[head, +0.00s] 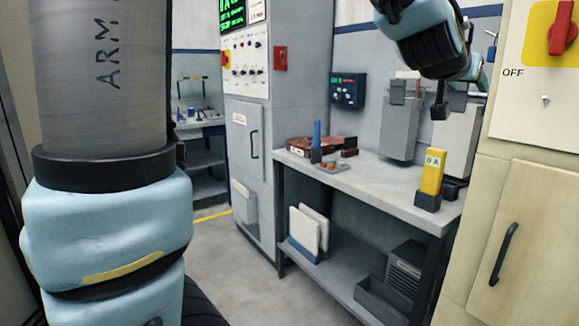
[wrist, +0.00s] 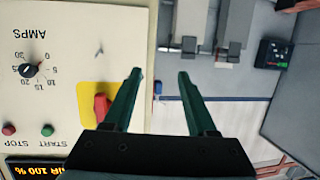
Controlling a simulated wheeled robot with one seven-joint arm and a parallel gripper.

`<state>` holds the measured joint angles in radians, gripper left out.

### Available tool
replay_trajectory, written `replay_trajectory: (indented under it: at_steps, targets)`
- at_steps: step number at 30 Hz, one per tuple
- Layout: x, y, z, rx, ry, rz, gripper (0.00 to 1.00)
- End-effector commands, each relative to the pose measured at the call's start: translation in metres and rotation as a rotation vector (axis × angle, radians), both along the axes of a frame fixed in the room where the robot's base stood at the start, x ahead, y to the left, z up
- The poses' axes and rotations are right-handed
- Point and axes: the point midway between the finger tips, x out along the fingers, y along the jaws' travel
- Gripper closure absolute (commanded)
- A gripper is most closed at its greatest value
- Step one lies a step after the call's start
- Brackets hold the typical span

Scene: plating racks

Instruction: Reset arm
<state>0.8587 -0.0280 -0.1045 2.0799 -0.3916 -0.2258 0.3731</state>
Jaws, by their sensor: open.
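My gripper shows in the wrist view (wrist: 160,75), its two green fingers spread apart with nothing between them. Part of my arm hangs at the top right of the head view; the fingers there are mostly hidden behind it and small. In the wrist view the control panel (wrist: 60,75) fills the left side, with a red handle on a yellow plate (wrist: 100,104) close beside the left finger. I cannot tell whether they touch.
A grey bench (head: 370,185) stands below, holding a yellow block (head: 432,172) in a dark base, a blue upright item (head: 316,135) and a brown tray. A cream cabinet (head: 500,220) borders the right. A grey cabinet (head: 250,140) stands left of the bench. Floor before the bench is clear.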

Motion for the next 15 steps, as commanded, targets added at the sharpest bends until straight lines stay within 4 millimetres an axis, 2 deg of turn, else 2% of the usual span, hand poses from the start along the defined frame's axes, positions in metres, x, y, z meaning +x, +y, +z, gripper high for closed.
replay_trajectory:
  at_steps: [1,3,7,11,15]
  targets:
    - [0.02,0.026,-0.027,0.051,0.048,0.045,0.43]
    - [0.038,0.06,-0.062,0.116,0.119,0.096,0.43]
    - [0.06,0.129,-0.123,0.227,0.264,0.199,0.43]
    - [0.065,0.205,-0.181,0.324,0.427,0.313,0.43]
    - [0.048,0.289,-0.237,0.415,0.625,0.442,0.43]
